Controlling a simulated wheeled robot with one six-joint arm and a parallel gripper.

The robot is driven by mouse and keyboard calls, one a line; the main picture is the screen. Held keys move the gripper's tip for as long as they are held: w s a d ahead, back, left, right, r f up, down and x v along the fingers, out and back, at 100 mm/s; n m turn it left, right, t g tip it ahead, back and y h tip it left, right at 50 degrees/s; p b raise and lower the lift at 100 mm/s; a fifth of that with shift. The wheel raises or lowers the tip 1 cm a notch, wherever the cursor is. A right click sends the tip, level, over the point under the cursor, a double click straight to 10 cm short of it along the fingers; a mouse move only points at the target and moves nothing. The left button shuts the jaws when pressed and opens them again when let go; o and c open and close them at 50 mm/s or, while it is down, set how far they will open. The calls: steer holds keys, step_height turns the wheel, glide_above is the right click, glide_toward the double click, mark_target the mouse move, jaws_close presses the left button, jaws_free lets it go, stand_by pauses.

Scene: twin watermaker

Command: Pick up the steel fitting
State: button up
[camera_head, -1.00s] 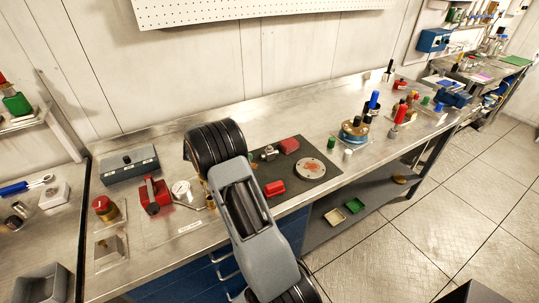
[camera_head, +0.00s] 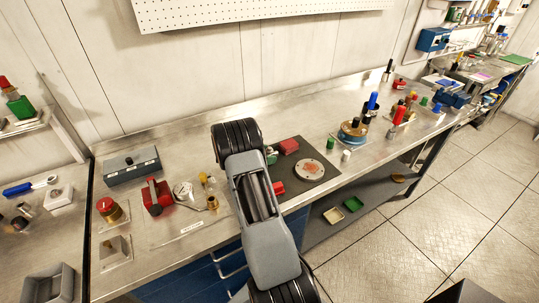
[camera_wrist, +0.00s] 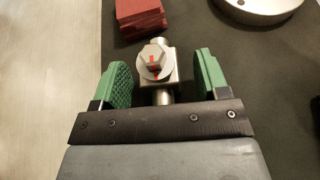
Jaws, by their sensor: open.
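The steel fitting (camera_wrist: 157,68) shows in the wrist view. It is a silver metal piece with a hexagonal head bearing a red mark, and it lies on a dark mat. My gripper (camera_wrist: 165,75) is open, with one green padded finger on each side of the fitting. Gaps show between the fingers and the fitting, and nothing is held. The lower end of the fitting is hidden behind the gripper's dark crossbar. In the head view my arm covers most of the spot where the fitting lies, and only a small green finger part shows beside it.
A red block (camera_wrist: 139,17) lies just beyond the fitting, and a round metal disc (camera_wrist: 258,8) is at the upper right. The dark mat (camera_head: 325,184) has bare room around the disc. Left of my arm stand a red device (camera_head: 157,197) and a small gauge (camera_head: 183,191).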

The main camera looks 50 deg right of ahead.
steer(key=shift+d, duration=0.15)
steer(key=c, duration=1.2)
